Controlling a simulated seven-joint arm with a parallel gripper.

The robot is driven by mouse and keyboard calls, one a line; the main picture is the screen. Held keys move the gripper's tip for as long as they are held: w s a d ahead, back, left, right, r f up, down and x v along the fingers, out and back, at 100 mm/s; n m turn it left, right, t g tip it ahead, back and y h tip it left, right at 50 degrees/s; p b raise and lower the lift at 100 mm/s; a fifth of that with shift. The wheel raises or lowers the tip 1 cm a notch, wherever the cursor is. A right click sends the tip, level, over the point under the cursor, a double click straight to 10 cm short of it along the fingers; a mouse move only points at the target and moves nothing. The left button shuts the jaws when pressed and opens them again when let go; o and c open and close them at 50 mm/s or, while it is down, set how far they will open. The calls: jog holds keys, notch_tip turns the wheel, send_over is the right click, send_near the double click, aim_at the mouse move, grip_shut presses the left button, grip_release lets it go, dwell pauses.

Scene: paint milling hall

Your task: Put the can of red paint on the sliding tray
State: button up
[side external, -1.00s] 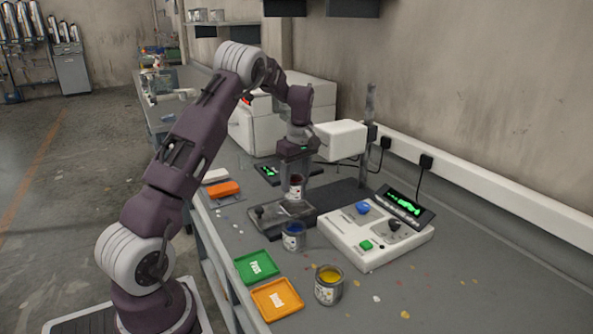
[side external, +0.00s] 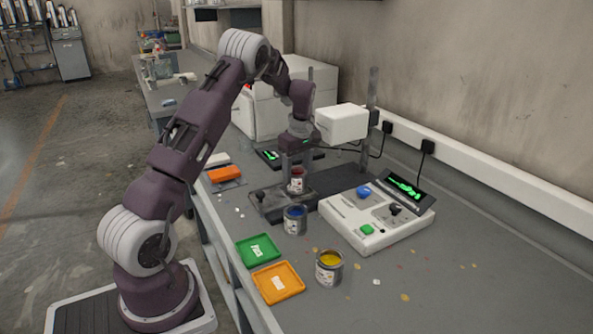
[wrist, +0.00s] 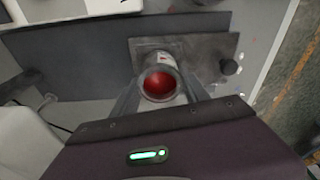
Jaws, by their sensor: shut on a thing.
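The can of red paint (side external: 296,181) is upright between the fingers of my gripper (side external: 297,168), which is shut on it. In the wrist view the can's open top shows red paint (wrist: 158,84), with a finger on each side. The sliding tray (side external: 268,204) is a dark grey plate with a black knob at its left end; it also shows in the wrist view (wrist: 205,48). The can is over the tray, at or very near its surface. I cannot tell whether its base touches.
A blue paint can (side external: 295,219) stands just in front of the tray, and a yellow one (side external: 329,267) nearer. A white control box (side external: 370,228) is on the right. Green (side external: 258,250) and orange (side external: 277,283) trays lie near the front edge. A white block (side external: 341,118) overhangs behind.

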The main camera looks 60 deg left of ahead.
aim_at(301, 191)
jog(key=shift+f, duration=0.3)
jog(key=o, duration=1.6)
notch_tip(301, 191, up, 8)
jog(key=d+r, duration=0.1)
jog(key=d, duration=0.1)
jog(key=s+d+r+m+t, duration=0.2)
jog(key=s+d+r+m, duration=0.2)
jog(key=d+r, duration=0.3)
jog(key=s+d+r+m+t, duration=0.1)
jog(key=s+d+r+m, duration=0.25)
jog(key=d, duration=0.65)
jog(key=s+d+m+t, duration=0.1)
jog(key=s+d+m, duration=0.5)
jog(key=s, duration=0.3)
jog(key=s+d+m+t+h, duration=0.1)
jog(key=s+d+m, duration=0.5)
jog(key=s, duration=0.4)
jog(key=shift+d+f+t, duration=0.35)
jog(key=shift+d+t, duration=0.05)
